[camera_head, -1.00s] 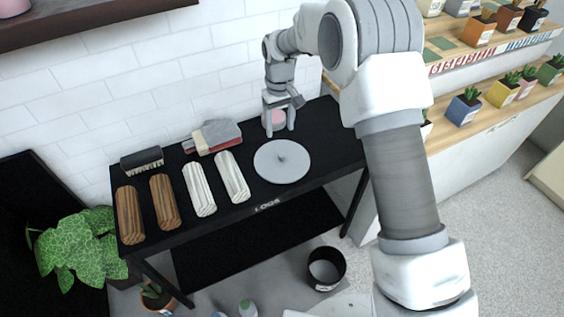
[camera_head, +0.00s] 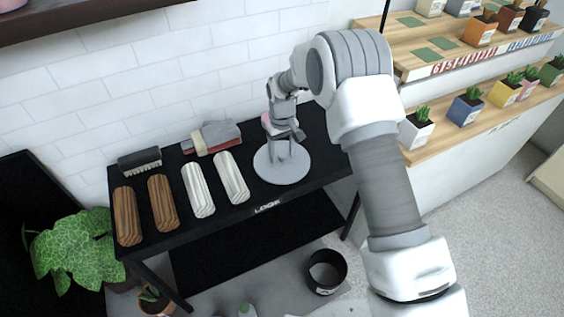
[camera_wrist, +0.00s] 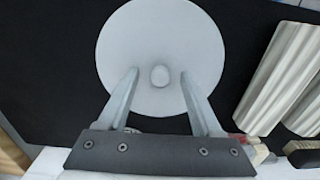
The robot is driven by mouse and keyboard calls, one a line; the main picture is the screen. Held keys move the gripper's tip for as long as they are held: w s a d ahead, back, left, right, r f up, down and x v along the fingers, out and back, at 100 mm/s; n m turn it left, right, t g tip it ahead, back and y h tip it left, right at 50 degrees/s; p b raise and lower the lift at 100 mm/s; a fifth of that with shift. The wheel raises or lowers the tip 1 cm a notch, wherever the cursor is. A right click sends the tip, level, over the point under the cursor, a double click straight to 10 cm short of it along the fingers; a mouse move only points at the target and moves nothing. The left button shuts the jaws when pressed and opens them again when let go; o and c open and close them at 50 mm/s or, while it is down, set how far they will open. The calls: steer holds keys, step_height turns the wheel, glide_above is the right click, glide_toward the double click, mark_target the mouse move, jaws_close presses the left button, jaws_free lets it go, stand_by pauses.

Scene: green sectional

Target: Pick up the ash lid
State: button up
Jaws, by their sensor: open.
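The ash lid (camera_head: 284,172) is a flat, light grey disc with a small round knob in the middle. It lies on the black table (camera_head: 255,207), right of the white logs. In the wrist view the lid (camera_wrist: 160,35) fills the upper middle, and its knob (camera_wrist: 160,76) shows between my two fingers. My gripper (camera_head: 280,155) is open over the lid, fingers pointing down. In the wrist view my gripper (camera_wrist: 158,75) has one finger on each side of the knob, with gaps on both sides. I cannot tell how far the fingertips are above the lid.
Two brown logs (camera_head: 163,203) and two white logs (camera_head: 230,178) lie left of the lid. A black bin (camera_head: 325,272) stands on the floor. Plant shelves (camera_head: 440,140) are at the right.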

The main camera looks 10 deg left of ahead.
jaws_close()
stand_by(0.4)
